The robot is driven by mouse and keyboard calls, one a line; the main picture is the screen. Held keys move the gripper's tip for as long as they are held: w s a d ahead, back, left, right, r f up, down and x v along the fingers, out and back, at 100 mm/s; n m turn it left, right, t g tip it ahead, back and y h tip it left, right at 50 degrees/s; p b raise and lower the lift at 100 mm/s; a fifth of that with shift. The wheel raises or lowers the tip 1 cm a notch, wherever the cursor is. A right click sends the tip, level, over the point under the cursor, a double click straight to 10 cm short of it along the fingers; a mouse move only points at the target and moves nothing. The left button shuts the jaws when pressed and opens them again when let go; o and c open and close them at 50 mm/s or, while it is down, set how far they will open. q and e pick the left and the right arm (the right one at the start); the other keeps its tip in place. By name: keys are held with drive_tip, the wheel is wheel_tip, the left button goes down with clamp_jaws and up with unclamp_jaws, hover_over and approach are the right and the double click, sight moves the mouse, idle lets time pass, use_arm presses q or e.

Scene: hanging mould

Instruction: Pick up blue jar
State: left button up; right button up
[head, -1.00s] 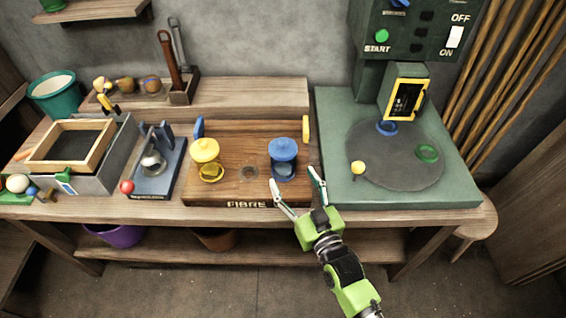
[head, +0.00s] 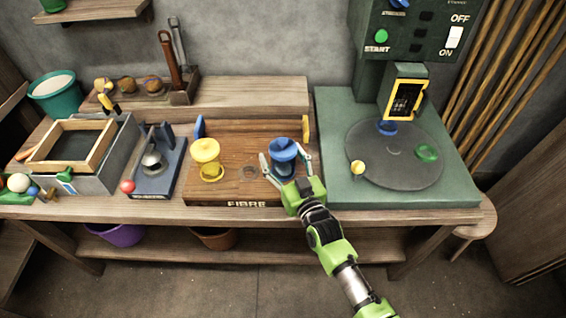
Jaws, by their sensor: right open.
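The blue jar (head: 283,152) stands upright on the right part of the wooden board marked FIBRE (head: 235,190). My right gripper (head: 285,161) is open, with one finger on each side of the jar. I cannot tell whether the fingers touch it. The gripper's green body partly hides the board's front right corner. My left gripper is not in view.
A yellow jar (head: 206,151) stands left on the same board. A green machine (head: 335,140) with a round grey plate (head: 395,165) stands at right, a blue press stand (head: 158,175) at left. A wooden frame (head: 72,146) sits further left.

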sight(283, 147)
drive_tip(key=c, duration=1.5)
drive_tip(key=shift+r, duration=0.15)
drive_tip(key=shift+r, duration=0.25)
drive_tip(key=r, duration=0.3)
drive_tip(key=shift+s+d+p, duration=0.1)
drive_tip(key=shift+s+p, duration=0.15)
drive_tip(key=shift+p, duration=0.05)
drive_tip(key=s+r, duration=0.1)
drive_tip(key=s+d+r, duration=0.1)
drive_tip(key=r, duration=0.1)
drive_tip(key=s+r, duration=0.1)
drive_tip(key=shift+s+d+r+p, duration=0.25)
drive_tip(key=shift+r+p, duration=0.05)
drive_tip(key=s+d+r+p, duration=0.3)
drive_tip(key=s+r+p, duration=0.6)
drive_tip(key=s+r, duration=0.3)
drive_tip(key=s, duration=0.3)
drive_tip(key=shift+d+r, duration=0.35)
drive_tip(key=shift+r, duration=0.05)
